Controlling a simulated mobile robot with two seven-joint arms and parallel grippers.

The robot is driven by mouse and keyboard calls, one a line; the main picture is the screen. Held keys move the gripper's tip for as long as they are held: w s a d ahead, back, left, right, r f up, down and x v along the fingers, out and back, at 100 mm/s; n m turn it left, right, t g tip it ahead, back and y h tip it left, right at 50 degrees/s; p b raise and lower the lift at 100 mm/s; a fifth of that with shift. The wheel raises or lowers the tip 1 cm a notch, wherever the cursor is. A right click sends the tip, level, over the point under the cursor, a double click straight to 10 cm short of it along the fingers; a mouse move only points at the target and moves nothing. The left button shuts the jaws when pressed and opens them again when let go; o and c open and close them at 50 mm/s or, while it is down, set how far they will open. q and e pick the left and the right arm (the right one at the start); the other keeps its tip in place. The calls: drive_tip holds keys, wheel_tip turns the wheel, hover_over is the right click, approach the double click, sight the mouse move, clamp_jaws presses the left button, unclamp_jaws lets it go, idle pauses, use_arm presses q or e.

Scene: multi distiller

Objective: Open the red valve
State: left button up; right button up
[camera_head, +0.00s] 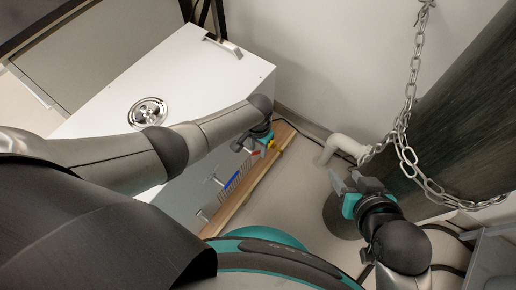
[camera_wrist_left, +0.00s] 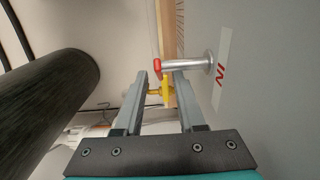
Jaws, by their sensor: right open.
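The red valve (camera_wrist_left: 158,66) shows in the left wrist view as a red piece on the end of a silver pipe (camera_wrist_left: 190,66) from the grey panel. A yellow valve (camera_wrist_left: 167,91) shows between my left fingers. My left gripper (camera_wrist_left: 161,76) is open, its fingertips close to the red piece; I cannot tell whether they touch it. In the head view my left gripper (camera_head: 264,144) is at the white cabinet's side, with a small red part (camera_head: 255,154) and the yellow valve (camera_head: 272,144) beside it. My right gripper (camera_head: 347,181) is open and empty, away from the valves.
The white distiller cabinet (camera_head: 190,70) has a round metal fitting on top. A blue valve (camera_head: 232,180) is further along its side, above a wooden ledge (camera_head: 246,188). A dark cylinder (camera_head: 460,110) with a chain (camera_head: 413,85) stands at right. A white pipe (camera_head: 338,146) rises between.

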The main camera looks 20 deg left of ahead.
use_arm(q)
drive_tip(key=shift+f, duration=0.15)
idle(0.3)
clamp_jaws()
idle(0.4)
